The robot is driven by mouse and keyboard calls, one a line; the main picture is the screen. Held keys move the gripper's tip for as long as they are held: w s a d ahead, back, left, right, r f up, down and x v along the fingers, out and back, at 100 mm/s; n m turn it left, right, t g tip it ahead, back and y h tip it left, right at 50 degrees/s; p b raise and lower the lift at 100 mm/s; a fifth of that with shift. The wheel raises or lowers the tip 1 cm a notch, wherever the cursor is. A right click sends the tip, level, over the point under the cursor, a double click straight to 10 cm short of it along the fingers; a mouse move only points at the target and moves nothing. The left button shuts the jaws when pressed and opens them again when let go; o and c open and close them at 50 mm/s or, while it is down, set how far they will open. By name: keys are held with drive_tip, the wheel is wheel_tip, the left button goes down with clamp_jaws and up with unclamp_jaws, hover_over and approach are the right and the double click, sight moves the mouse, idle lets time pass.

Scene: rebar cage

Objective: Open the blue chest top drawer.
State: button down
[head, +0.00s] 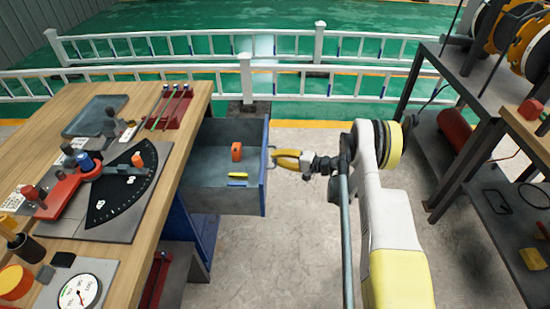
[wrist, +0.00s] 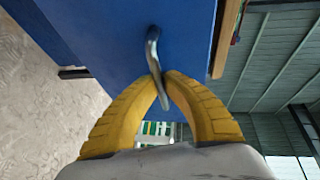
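The blue chest (head: 203,228) stands against the right side of the wooden workbench. Its top drawer (head: 265,185) is pulled well out to the right, and its grey inside shows. An orange block (head: 237,151) and a small yellow item (head: 237,180) lie in it. My gripper (head: 276,160) is at the drawer's front, level with the handle. In the wrist view, the grey bar handle (wrist: 152,48) stands on the blue drawer front (wrist: 110,40) and passes between my yellow fingertips (wrist: 165,82), which are closed on it.
The wooden workbench (head: 130,235) holds tools and gauges on the left. A dark metal shelf (head: 435,150) with reels stands on the right. A white railing (head: 290,85) runs behind. Bare concrete floor (head: 275,255) lies between chest and shelf.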

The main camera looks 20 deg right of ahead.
drive_tip(key=c, duration=1.5)
unclamp_jaws()
drive_tip(key=shift+d, duration=0.1)
drive_tip(key=v, duration=1.2)
drive_tip(key=shift+r, duration=0.15)
